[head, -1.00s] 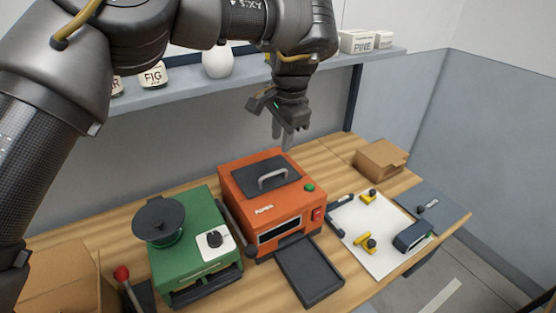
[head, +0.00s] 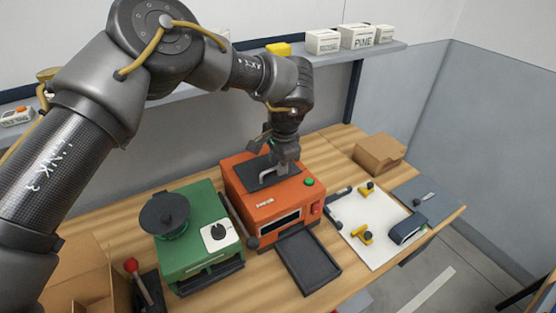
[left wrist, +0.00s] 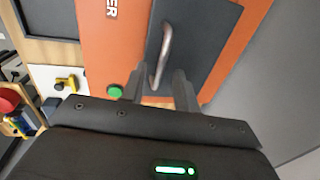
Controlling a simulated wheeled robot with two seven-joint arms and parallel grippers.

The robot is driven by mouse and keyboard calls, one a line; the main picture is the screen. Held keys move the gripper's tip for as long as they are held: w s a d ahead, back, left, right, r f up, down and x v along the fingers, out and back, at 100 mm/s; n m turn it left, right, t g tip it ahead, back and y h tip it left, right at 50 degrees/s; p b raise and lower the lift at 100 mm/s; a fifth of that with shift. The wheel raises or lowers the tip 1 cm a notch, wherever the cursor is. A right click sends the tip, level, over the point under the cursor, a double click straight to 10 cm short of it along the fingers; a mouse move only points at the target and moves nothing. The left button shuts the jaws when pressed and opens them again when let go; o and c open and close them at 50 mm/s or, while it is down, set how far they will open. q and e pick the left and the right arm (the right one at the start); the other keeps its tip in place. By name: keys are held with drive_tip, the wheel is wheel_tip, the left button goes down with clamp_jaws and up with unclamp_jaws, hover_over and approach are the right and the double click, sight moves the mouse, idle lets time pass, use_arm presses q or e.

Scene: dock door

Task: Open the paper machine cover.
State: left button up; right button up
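The paper machine (head: 268,213) is an orange box on the bench, with a dark cover (head: 258,180) shut flat on its top. A grey bar handle (left wrist: 164,52) stands on the cover. My left gripper (head: 285,163) is above the cover at the handle and hides much of it in the head view. In the left wrist view its two fingers (left wrist: 158,88) are apart, and the handle lies ahead of and partly between them. I cannot tell whether they touch it. My right gripper is not in view.
A green machine (head: 203,255) stands left of the orange one, with a dark lever between them. A dark tray (head: 307,262) lies in front. A white board (head: 375,235) with yellow-and-black parts and a cardboard box (head: 380,155) are at right. A shelf (head: 385,50) runs behind.

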use_arm(q)
drive_tip(key=shift+c, duration=0.4)
clamp_jaws()
drive_tip(key=shift+r, duration=0.1)
